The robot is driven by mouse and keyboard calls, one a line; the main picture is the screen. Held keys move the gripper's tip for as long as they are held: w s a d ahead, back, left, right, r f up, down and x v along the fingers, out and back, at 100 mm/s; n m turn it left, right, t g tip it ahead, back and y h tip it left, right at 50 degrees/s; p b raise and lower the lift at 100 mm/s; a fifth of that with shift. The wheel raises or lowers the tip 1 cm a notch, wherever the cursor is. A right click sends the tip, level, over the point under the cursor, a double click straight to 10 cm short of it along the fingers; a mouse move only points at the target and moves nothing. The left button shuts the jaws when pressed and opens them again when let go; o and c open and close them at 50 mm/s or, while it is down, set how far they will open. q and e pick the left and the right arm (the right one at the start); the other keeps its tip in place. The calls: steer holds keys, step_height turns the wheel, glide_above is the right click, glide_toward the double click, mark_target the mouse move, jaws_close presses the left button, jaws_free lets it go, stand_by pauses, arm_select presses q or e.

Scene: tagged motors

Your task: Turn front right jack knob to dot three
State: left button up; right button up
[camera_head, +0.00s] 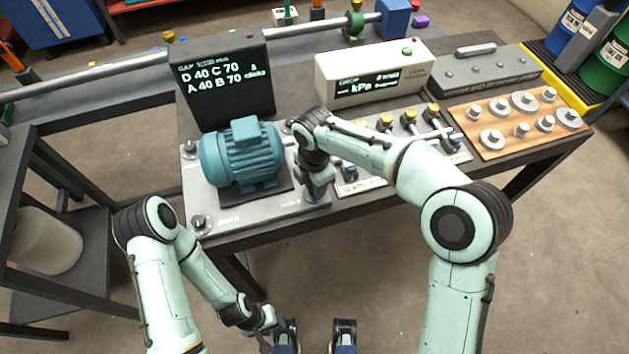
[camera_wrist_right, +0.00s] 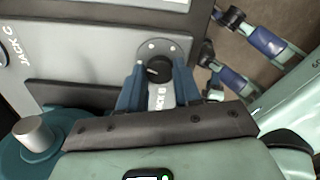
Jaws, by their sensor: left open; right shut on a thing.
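The front right jack knob (camera_wrist_right: 158,68) is dark and round, on a grey disc with small white dots, beside the label "JACK B" in the right wrist view. My right gripper (camera_wrist_right: 159,88) has its blue fingers on either side of the knob and is shut on it. In the head view this gripper (camera_head: 316,192) covers the plate's front right corner and hides the knob. Which dot the knob points at cannot be told. The teal motor (camera_head: 243,155) sits on the grey plate (camera_head: 265,212). My left gripper (camera_head: 314,336) is open and empty, low in front of the table.
A dark display (camera_head: 222,80) reads D 40, C 70, A 40, B 70 clicks. The front left knob (camera_head: 200,223) is uncovered. A white kPa box (camera_head: 374,72), a yellow-capped fitting panel (camera_head: 455,155) and a wooden weight board (camera_head: 492,152) stand to the right.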

steer(key=m+p, duration=0.1)
steer(key=m, duration=0.3)
steer(key=shift+r+m, duration=0.1)
steer(key=shift+m, duration=0.3)
steer(key=m, duration=0.5)
steer(key=shift+p, duration=0.4)
steer(key=m, duration=0.5)
steer(key=shift+m, duration=0.4)
arm_select(q)
steer(key=shift+w+r, duration=0.3)
steer(key=shift+r, duration=0.35)
steer(key=shift+w+r, duration=0.25)
steer(key=shift+r, duration=0.35)
arm_select(e)
steer(key=shift+m, duration=2.5)
steer(key=shift+w, duration=0.1)
steer(key=o, duration=1)
steer(key=shift+o, duration=0.2)
